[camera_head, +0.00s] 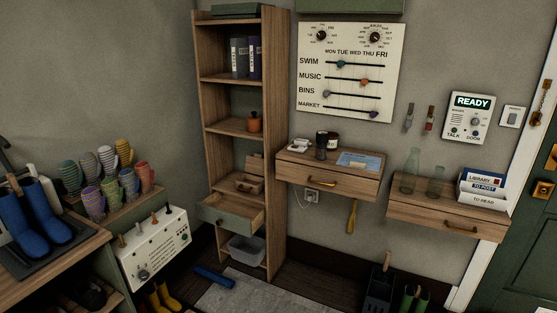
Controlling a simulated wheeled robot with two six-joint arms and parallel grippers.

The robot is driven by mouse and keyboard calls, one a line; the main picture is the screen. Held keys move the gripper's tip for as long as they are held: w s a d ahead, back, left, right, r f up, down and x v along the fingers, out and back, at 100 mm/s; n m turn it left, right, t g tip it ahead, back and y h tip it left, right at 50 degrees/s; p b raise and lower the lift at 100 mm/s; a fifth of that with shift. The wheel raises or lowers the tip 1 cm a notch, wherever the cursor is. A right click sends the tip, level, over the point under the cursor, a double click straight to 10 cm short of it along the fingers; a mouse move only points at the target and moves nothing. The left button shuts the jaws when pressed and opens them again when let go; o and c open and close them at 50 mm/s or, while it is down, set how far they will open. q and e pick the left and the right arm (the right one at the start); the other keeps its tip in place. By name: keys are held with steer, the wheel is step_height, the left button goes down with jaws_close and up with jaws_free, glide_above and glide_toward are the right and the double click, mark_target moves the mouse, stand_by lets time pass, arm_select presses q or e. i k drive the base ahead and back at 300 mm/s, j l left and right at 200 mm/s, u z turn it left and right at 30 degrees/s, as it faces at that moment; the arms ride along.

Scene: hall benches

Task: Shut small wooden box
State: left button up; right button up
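A small wooden box (247,185) sits on a middle shelf of the tall wooden shelf unit (212,130). A wooden panel that looks like its raised lid stands up behind it, so the box appears open. A small dark handle or catch shows on its front. The inside of the box is too small to make out. Neither of my grippers is in view.
Just below the box, a green-fronted drawer (225,218) is pulled out. A clear bin (246,249) sits beneath. To the right is a wall drawer unit (330,180). A blue roll (214,277) and a grey mat (250,295) lie on the floor.

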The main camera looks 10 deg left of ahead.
mark_target(255, 165)
steer(key=i+l, duration=0.15)
steer(key=l, duration=0.2)
steer(key=i+l, duration=0.35)
steer(key=l, duration=0.3)
steer(key=i+l, duration=0.15)
steer(key=l, duration=0.2)
steer(key=i+l, duration=0.15)
steer(key=l, duration=0.2)
steer(key=i+j, duration=0.4)
steer(key=i, duration=0.2)
steer(key=i+j+u, duration=0.1)
steer(key=i+j, duration=0.7)
steer(key=i, duration=0.35)
